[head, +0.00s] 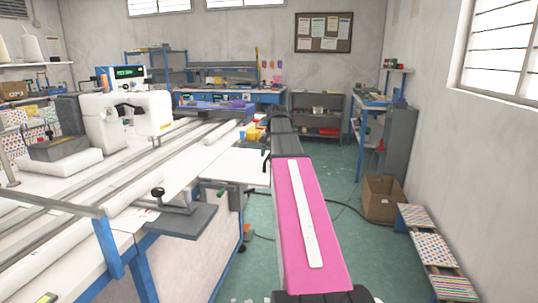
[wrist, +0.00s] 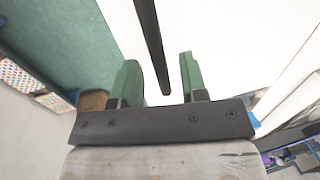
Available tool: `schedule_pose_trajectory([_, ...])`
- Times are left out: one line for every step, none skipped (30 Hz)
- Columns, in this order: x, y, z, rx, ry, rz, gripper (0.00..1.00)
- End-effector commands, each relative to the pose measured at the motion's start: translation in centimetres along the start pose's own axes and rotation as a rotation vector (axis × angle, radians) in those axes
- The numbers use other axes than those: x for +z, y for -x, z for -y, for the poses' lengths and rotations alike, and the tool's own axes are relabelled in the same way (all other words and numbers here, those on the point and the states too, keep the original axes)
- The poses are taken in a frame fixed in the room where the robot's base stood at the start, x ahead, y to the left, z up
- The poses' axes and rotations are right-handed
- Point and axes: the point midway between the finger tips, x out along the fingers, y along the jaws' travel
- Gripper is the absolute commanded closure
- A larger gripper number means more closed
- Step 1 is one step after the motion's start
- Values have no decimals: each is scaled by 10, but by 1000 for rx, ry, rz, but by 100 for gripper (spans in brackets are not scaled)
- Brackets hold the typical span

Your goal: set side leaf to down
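The side leaf (head: 237,166) is a white panel at the right side of the long sewing table. It looks raised, about level with the table top. In the wrist view a white surface, which looks like the leaf (wrist: 225,35), fills the upper middle. My gripper (wrist: 159,62) has two green fingers set apart. A thin black bar (wrist: 152,45) runs down into the gap between them, with white showing on both sides of it. I cannot tell whether a finger touches it. In the head view my arm hides most of the gripper.
A grey side shelf with a black knob (head: 158,192) juts from the table (head: 75,215) in front of the leaf. A green-tipped lever (head: 222,192) shows below the leaf. A cardboard box (head: 382,199) and patterned boards (head: 428,247) stand right. Green floor (head: 262,215) is open below the leaf.

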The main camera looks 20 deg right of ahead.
Motion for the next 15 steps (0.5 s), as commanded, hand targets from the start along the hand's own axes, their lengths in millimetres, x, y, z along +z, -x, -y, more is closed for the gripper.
schedule_pose_trajectory([0,0,0,0,0,0,60])
schedule_pose_trajectory([0,0,0,0,0,0,60])
schedule_pose_trajectory([0,0,0,0,0,0,60])
schedule_pose_trajectory([0,0,0,0,0,0,60])
schedule_pose_trajectory([0,0,0,0,0,0,60])
schedule_pose_trajectory([0,0,0,0,0,0,63])
schedule_pose_trajectory([0,0,0,0,0,0,73])
schedule_pose_trajectory([0,0,0,0,0,0,83])
schedule_pose_trajectory([0,0,0,0,0,0,96])
schedule_pose_trajectory([0,0,0,0,0,0,100])
schedule_pose_trajectory([0,0,0,0,0,0,100])
schedule_pose_trajectory([0,0,0,0,0,0,100])
schedule_pose_trajectory([0,0,0,0,0,0,100])
schedule_pose_trajectory([0,0,0,0,0,0,100])
schedule_pose_trajectory([0,0,0,-1,0,0,100])
